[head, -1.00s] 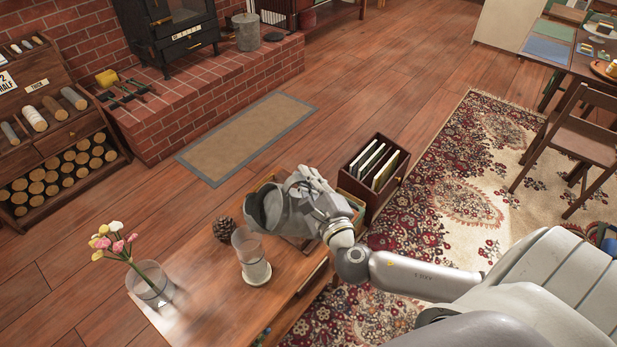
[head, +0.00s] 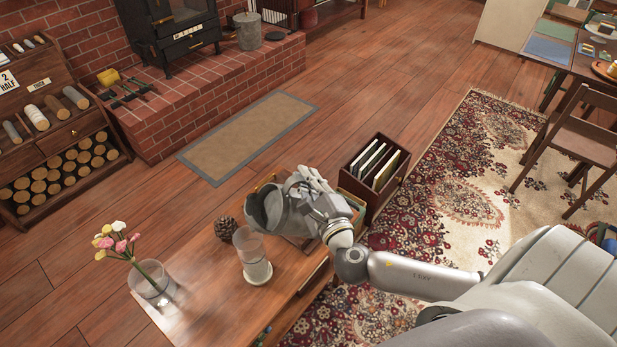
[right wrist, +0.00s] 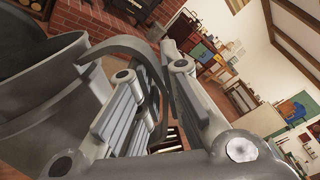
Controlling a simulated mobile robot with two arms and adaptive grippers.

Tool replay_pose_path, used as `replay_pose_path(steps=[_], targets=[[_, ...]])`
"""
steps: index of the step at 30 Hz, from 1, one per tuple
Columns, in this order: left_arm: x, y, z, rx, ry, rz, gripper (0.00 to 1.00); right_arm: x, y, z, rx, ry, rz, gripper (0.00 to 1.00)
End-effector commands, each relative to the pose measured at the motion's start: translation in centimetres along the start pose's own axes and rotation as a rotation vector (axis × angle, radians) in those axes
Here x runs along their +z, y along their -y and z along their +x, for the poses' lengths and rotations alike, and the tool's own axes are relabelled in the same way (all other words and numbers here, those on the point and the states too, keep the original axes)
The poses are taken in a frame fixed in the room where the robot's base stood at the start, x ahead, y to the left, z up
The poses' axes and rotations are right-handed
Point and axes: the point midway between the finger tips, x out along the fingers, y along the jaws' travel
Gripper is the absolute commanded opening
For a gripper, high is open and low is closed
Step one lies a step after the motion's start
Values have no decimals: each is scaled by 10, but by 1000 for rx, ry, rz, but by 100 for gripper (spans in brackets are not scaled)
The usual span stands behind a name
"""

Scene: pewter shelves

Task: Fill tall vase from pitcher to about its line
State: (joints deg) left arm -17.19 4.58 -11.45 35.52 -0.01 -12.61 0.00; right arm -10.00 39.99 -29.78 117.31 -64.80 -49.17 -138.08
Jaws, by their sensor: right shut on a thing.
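A grey pitcher (head: 267,209) is held above the low wooden table, tilted with its mouth toward the lower left. A tall clear glass vase (head: 249,248) stands upright on a white round coaster (head: 258,274), just below and beside the pitcher's mouth. My right gripper (head: 308,190) is shut on the pitcher's handle. The right wrist view shows the fingers (right wrist: 155,105) around the handle, with the pitcher's body (right wrist: 50,95) at the left. I cannot make out a water stream, the vase's line or its water level. My left gripper is not in view.
A glass vase with flowers (head: 152,283) stands at the table's left end. A pinecone (head: 226,229) lies behind the tall vase. A dark box of upright folders (head: 372,177) stands behind my right gripper. The table (head: 212,292) is clear between the two vases.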

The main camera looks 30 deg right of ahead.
Motion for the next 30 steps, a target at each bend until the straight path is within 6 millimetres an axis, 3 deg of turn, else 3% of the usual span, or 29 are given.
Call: replay_pose_path(steps=[30], targets=[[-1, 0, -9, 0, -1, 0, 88, 8, 6, 1, -9, 6, -20, 0]])
